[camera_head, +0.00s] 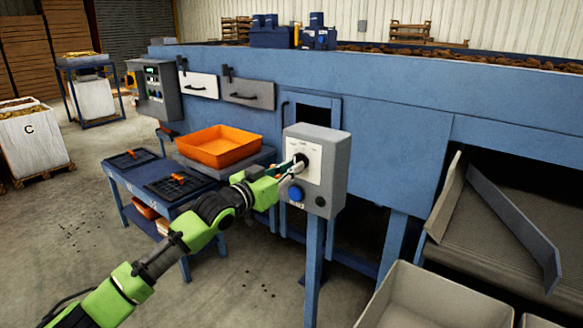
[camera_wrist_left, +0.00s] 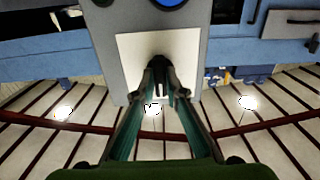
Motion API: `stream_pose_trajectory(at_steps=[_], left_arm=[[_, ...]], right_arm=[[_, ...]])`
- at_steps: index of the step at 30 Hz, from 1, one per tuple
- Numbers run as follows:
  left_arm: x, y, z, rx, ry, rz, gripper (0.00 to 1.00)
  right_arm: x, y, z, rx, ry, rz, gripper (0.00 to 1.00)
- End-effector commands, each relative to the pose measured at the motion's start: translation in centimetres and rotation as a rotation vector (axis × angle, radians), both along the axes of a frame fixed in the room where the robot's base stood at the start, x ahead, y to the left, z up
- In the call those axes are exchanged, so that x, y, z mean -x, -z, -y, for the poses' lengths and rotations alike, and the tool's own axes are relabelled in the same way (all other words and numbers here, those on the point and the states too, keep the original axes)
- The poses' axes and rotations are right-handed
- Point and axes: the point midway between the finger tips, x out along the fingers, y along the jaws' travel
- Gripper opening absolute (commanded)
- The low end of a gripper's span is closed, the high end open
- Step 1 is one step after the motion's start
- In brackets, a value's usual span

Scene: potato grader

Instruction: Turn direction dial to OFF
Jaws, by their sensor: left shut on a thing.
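The direction dial (camera_head: 301,160) is a dark knob on the white plate (camera_head: 312,174) of a grey control box (camera_head: 334,163) on blue posts. My left gripper (camera_head: 292,166) reaches it from the left in the head view. In the left wrist view the dial (camera_wrist_left: 158,65) sits between the fingertips of my left gripper (camera_wrist_left: 158,80), which are shut on it. The fingers hide much of the dial, and I cannot read its pointer or the labels. My right gripper is not in view.
A blue button (camera_head: 295,193) sits low on the box, with a dark knob (camera_head: 320,201) beside it. A grey bin (camera_head: 433,296) stands at lower right. Open floor lies to the left.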

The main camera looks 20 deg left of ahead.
Motion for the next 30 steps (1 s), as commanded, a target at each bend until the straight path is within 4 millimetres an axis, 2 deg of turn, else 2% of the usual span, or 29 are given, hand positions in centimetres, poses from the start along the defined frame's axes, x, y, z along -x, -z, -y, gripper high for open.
stream_pose_trajectory(at_steps=[7, 8, 9, 22, 26, 30], left_arm=[[0.0, 0.1, 0.0, 0.0, 0.0, -0.001, 0.0], [0.0, 0.1, 0.0, 0.0, 0.0, -0.001, 0.19], [0.0, 0.1, 0.0, 0.0, 0.0, -0.001, 0.28], [0.4, 0.1, -0.2, -0.001, 0.0, 0.0, 0.28], [1.7, 0.2, -0.7, -0.002, 0.0, -0.002, 0.28], [4.2, 0.3, -1.6, -0.003, -0.001, -0.003, 0.28]], right_arm=[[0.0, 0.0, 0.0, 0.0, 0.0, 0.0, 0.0], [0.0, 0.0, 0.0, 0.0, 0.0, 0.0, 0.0], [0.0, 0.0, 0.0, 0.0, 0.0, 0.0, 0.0], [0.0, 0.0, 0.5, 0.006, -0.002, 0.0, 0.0], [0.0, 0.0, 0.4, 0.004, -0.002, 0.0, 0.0], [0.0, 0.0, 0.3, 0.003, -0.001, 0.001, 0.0]])
